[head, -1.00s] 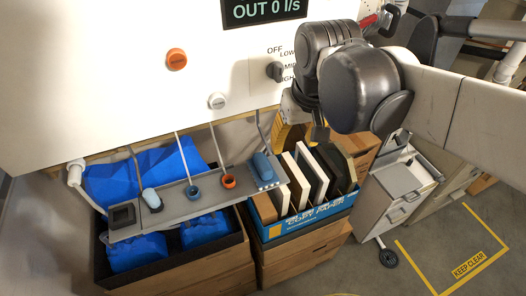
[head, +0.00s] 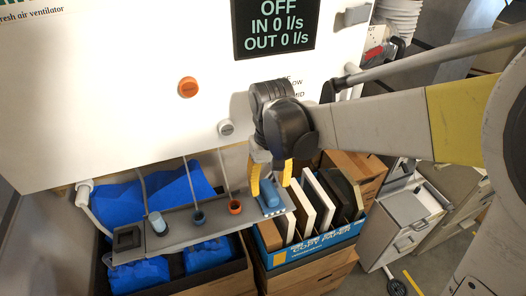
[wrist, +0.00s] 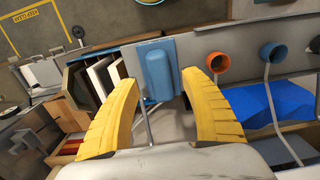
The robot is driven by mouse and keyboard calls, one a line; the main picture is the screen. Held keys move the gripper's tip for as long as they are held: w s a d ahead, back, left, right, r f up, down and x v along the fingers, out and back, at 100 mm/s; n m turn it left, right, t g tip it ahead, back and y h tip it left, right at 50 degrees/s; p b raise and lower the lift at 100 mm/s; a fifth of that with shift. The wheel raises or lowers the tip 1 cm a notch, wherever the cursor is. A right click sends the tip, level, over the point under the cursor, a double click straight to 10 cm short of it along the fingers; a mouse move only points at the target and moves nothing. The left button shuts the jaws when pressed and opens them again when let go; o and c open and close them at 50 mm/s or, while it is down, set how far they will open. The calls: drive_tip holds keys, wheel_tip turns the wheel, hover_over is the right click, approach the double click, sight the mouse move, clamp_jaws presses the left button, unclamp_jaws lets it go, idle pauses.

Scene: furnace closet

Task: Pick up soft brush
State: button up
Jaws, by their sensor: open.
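The soft brush (head: 267,194) looks like a blue block-shaped brush with a pale edge below. It rests at the right end of the narrow grey shelf (head: 178,237) under the white ventilator panel. In the wrist view the blue brush (wrist: 158,74) lies between and just beyond the fingertips. My gripper (head: 270,177) is open, its two yellow fingers pointing down on either side of the brush. In the wrist view my gripper (wrist: 156,82) shows a gap on both sides of the brush. I cannot tell whether either finger touches it.
A blue paper box (head: 310,250) with upright boards stands right below.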

drive_tip(key=f, duration=0.3)
drive_tip(key=shift+w+a, duration=0.1)
drive_tip(key=shift+w, duration=0.1)
drive_tip(key=shift+s+r, duration=0.1)
clamp_jaws()
drive_tip(key=r, duration=0.4)
drive_tip(key=shift+d+r, duration=0.2)
drive_tip(key=shift+d, duration=0.1)
drive_tip(key=s+d+r+b, duration=0.1)
drive_tip(key=s+d+r, duration=0.2)
drive_tip(key=d+r, duration=0.3)
drive_tip(key=d, duration=0.4)
drive_tip(key=shift+d+r, duration=0.3)
drive_tip(key=shift+d, duration=0.1)
